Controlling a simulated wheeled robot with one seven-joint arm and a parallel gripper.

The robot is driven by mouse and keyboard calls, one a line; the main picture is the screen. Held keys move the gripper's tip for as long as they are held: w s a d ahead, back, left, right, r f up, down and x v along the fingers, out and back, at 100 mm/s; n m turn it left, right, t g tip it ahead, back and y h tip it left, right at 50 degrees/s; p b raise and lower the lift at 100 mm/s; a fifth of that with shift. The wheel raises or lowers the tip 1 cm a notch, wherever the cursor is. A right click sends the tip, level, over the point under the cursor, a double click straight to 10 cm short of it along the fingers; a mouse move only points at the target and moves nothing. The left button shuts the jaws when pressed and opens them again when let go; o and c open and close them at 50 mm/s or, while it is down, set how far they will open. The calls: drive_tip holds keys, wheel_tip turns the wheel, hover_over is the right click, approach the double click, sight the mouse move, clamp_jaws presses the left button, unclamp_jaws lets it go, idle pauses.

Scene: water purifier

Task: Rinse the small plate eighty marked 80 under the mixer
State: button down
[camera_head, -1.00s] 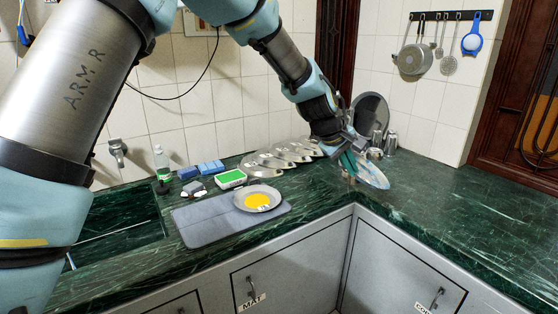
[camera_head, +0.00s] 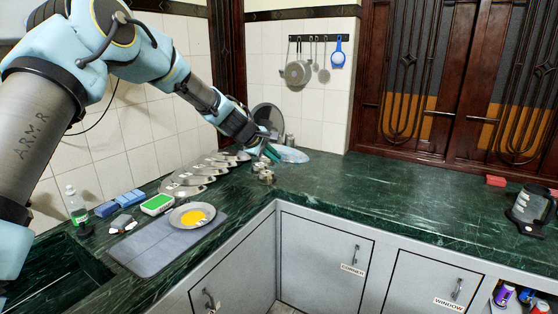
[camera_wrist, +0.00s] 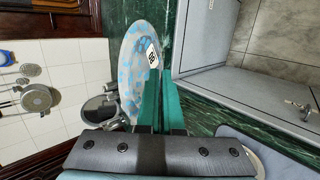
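The small plate (camera_head: 293,156), pale with blue patches, is at the far corner of the counter, by my gripper (camera_head: 273,153). In the wrist view the plate (camera_wrist: 135,62) is seen with a square label that seems to read 80. The teal fingers of my gripper (camera_wrist: 163,85) are close together at the plate's edge, one overlapping its face, and appear shut on its rim. Whether the plate touches the counter is unclear. The dark sink basin (camera_head: 50,280) is at the lower left. The mixer is not visible now.
A plate with a yellow centre (camera_head: 192,216) lies on a grey mat (camera_head: 150,252). Small metal cups (camera_head: 264,172) stand below my gripper; a pan (camera_head: 267,117) leans behind. Several metal lids line the wall. A kettle (camera_head: 530,208) stands far right. The right counter is largely clear.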

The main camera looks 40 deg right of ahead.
drive_tip(key=f+b, duration=0.1)
drive_tip(key=b, duration=0.1)
drive_tip(key=h+b, duration=0.1)
drive_tip(key=b, duration=0.2)
drive_tip(key=shift+w+a+f+b, duration=0.1)
drive_tip(key=shift+a+f+b, duration=0.05)
drive_tip(key=shift+f+b, duration=0.2)
drive_tip(key=b, duration=0.3)
drive_tip(key=shift+w+a+f+n+g+h, duration=0.1)
drive_tip(key=shift+a+n+g+h, duration=0.05)
drive_tip(key=shift+n+g+h, duration=0.2)
drive_tip(key=shift+b, duration=0.75)
drive_tip(key=shift+r+h+b, duration=0.2)
drive_tip(key=shift+h+b, duration=0.15)
drive_tip(key=shift+b, duration=0.45)
